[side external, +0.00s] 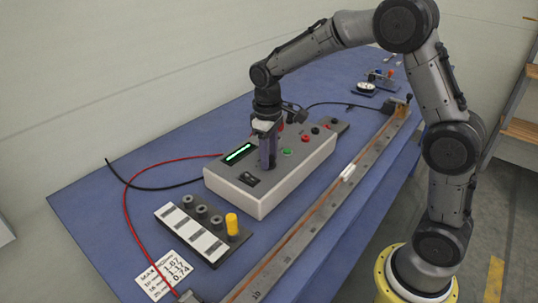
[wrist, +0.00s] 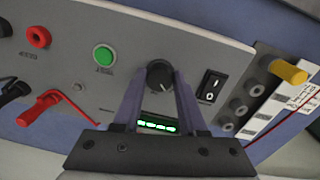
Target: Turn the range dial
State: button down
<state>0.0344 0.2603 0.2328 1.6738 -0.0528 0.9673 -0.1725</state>
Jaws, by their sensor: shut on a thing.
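The range dial (wrist: 159,74) is a dark round knob with a pale pointer mark on the grey meter box (side external: 267,186). In the wrist view it sits between the tips of my gripper (wrist: 160,80), with one finger on each side. My gripper (side external: 267,152) points down at the box's top in the side view and hides the dial there. The fingers are shut on the dial. A lit green display (wrist: 157,126) shows between the fingers in the wrist view and at the box's left (side external: 240,153) in the side view.
Beside the dial are a green button (wrist: 104,56) and a black rocker switch (wrist: 210,86). Red terminals (wrist: 38,37) lie farther along the box. A block with a yellow peg (side external: 232,224) and a long metal rail (side external: 330,194) flank the box. Red and black leads cross the table.

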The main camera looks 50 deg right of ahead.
dwell(0.4)
jog(key=shift+c, duration=2.3)
grip_release()
notch_tip(320, 180, up, 14)
jog(key=shift+a, duration=0.3)
